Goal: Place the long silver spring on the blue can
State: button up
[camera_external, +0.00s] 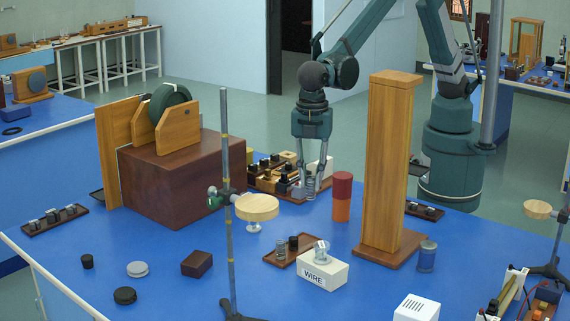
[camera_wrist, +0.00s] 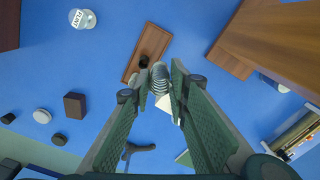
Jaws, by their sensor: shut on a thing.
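My gripper (camera_external: 309,189) is shut on a silver spring (camera_external: 310,186) and points down behind the small brown tray. In the wrist view the silver spring (camera_wrist: 159,78) stands between the two fingertips. The blue can (camera_external: 427,256) is a small clear-topped cylinder on the blue table, in front and to the right of the wooden column's base. It is well to the right of my gripper and nothing is on it.
The tall wooden column (camera_external: 390,165) stands between my gripper and the blue can. A red and orange cylinder (camera_external: 341,198) is right beside my gripper. A white WIRE box (camera_external: 313,272) and the brown tray (camera_external: 300,261) lie in front. A metal stand (camera_external: 230,255) rises at front left.

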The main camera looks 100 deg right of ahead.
jog(key=s+a+r+m+p, duration=0.35)
jog(key=s+a+r, duration=0.35)
jog(key=a+r, duration=0.25)
jog(key=s+a+r+m+p, duration=0.2)
jog(key=s+a+r+p, duration=0.2)
jog(key=s+a+r, duration=0.5)
jog(key=s+d+f+n, duration=0.1)
jog(key=s+f+n, duration=0.8)
jog(key=s+f, duration=0.7)
jog(key=shift+f, duration=0.3)
jog(key=shift+d, duration=0.1)
jog(key=shift+f, duration=0.1)
notch_tip(320, 180, down, 6)
jog(key=shift+p, duration=0.35)
